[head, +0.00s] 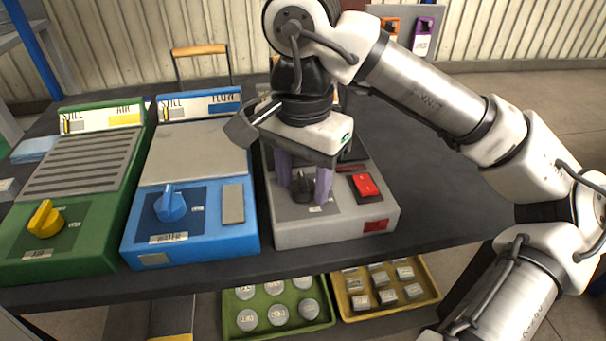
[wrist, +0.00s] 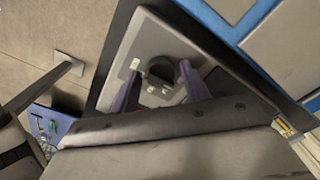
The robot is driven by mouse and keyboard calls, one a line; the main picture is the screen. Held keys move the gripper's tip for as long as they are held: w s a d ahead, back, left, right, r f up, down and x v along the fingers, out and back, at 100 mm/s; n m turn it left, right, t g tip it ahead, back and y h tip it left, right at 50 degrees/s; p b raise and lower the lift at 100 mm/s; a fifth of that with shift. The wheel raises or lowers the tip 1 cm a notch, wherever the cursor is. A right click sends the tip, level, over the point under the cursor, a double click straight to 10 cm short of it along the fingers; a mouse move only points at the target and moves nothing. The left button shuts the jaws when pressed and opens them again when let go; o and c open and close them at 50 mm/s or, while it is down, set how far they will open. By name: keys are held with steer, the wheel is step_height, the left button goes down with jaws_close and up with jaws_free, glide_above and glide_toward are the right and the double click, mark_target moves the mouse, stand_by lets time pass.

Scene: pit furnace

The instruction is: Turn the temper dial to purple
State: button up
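The temper dial (head: 302,184) appears to be the dark round knob on the front of the grey unit (head: 290,232). My gripper (head: 304,192) reaches down over this unit, with one purple finger on each side of the knob. In the wrist view the dark knob (wrist: 161,70) lies between the two finger ends (wrist: 159,73), and the fingers stand apart with gaps seeming to show beside it. The gripper is open around the dial. Small pale labels show near the knob, but I cannot read them. The dial's purple mark and its pointing direction cannot be made out.
A red switch (head: 364,185) is right of the dial. A blue unit (head: 190,245) with a blue knob and a green unit (head: 62,262) with a yellow knob stand to the left. The bench (head: 440,205) is bare at right. Green (head: 278,333) and yellow (head: 392,311) trays sit below.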

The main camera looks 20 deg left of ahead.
steer(key=c, duration=0.7)
steer(key=shift+c, duration=0.2)
steer(key=m, duration=0.5)
steer(key=shift+m, duration=0.4)
steer(key=m, duration=1.1)
steer(key=shift+m, duration=0.4)
steer(key=m, duration=0.6)
